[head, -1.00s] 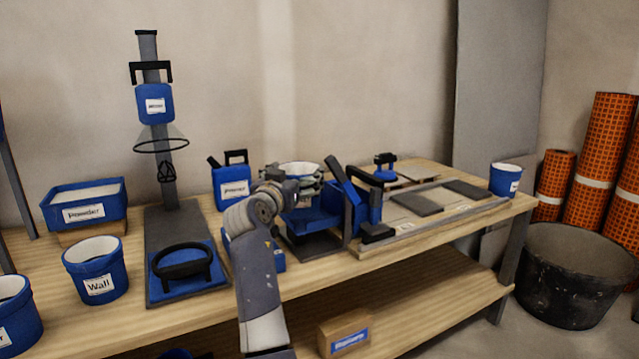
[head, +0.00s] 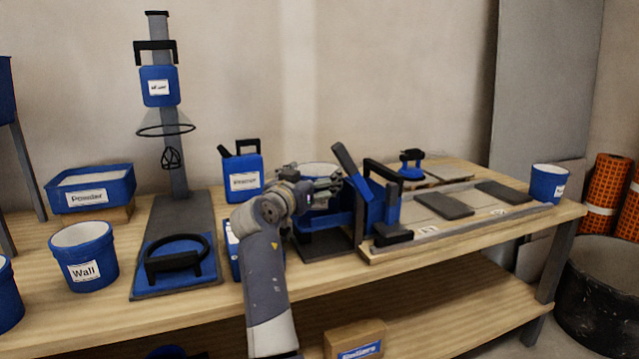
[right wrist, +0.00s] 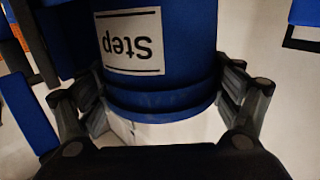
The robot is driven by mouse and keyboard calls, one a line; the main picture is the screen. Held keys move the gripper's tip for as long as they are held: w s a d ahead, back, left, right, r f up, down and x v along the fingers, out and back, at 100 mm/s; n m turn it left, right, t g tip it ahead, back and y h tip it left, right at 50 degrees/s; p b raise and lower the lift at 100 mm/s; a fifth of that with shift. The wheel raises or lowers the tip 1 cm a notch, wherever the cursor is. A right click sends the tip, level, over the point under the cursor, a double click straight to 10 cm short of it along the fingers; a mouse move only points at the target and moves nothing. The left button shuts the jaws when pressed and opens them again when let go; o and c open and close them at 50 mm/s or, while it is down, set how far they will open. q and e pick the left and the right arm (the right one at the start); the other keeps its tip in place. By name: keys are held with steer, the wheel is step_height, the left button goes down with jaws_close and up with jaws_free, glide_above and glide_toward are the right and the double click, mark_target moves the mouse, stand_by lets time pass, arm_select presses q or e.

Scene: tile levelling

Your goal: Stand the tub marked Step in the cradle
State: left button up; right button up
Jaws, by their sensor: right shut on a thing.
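My right gripper (head: 322,186) is shut on the blue tub marked Step. The tub's white inside and rim (head: 318,169) show behind the gripper in the head view, with the opening up. In the right wrist view the tub (right wrist: 190,60) sits between the two fingers (right wrist: 163,105), its Step label upside down in the picture. A blue holder on a dark base plate (head: 325,243), which looks like the cradle, stands just below and in front of the tub. My gripper and wrist hide part of both, so I cannot tell whether they touch. My left gripper is out of view.
A Primer can (head: 243,182) is behind left. A Wall tub (head: 85,256) and a mixing stand (head: 165,100) are further left. Grey tiles (head: 443,206) lie right.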

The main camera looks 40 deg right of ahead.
steer(key=shift+a+r, duration=0.1)
steer(key=shift+r, duration=0.15)
steer(key=shift+f, duration=0.15)
steer(key=o, duration=2)
steer(key=shift+f, duration=0.15)
steer(key=shift+c, duration=0.2)
